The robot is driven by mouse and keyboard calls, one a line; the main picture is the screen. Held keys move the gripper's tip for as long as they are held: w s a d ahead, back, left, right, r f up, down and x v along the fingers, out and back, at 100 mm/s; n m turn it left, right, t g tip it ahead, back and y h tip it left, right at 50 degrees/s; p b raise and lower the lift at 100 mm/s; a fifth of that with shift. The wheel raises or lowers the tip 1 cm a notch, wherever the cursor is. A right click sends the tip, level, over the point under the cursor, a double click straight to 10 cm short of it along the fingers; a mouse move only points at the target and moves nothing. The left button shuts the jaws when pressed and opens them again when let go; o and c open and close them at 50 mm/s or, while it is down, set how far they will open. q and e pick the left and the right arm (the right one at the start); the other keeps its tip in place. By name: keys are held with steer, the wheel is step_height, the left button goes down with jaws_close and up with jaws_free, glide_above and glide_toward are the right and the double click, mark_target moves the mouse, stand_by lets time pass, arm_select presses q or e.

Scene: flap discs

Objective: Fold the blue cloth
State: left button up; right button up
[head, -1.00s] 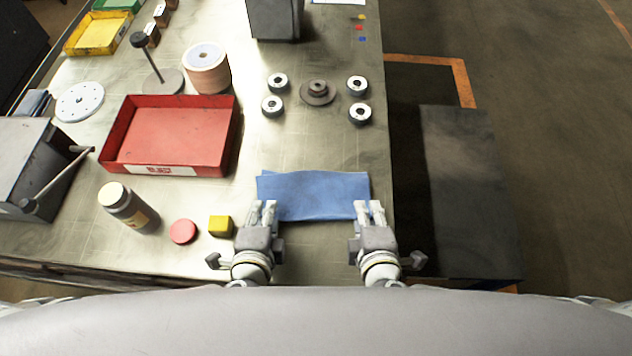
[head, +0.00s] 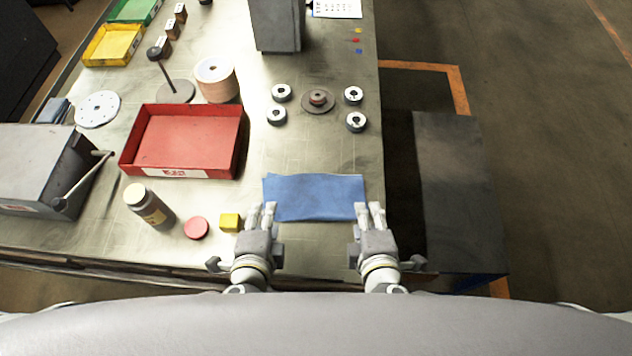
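The blue cloth (head: 315,196) lies on the metal table near its front right part, as a flat, roughly rectangular piece with slightly uneven edges. My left gripper (head: 261,213) is at the cloth's near left corner, its fingers pointing away from me. My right gripper (head: 370,213) is at the near right corner. Both grippers show two light fingers with a narrow gap between them. I cannot tell whether any cloth is between the fingers.
A red tray (head: 182,173) lies farther left. Several metal rings surround a dark flanged part (head: 318,100) beyond the cloth. The table's right edge is close to my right gripper.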

arm_select(q)
steer(key=shift+s+r+p, duration=0.2)
steer(key=shift+r+p, duration=0.2)
steer(key=shift+r, duration=0.2)
steer(key=shift+s+r+p, duration=0.2)
steer(key=shift+r+p, duration=0.15)
steer(key=shift+r, duration=0.2)
arm_select(e)
steer(key=shift+s+r, duration=0.2)
steer(key=shift+r, duration=0.4)
steer(key=shift+s+r, duration=0.2)
steer(key=shift+r, duration=0.35)
arm_select(q)
steer(key=shift+s, duration=0.15)
arm_select(e)
steer(key=shift+s, duration=0.15)
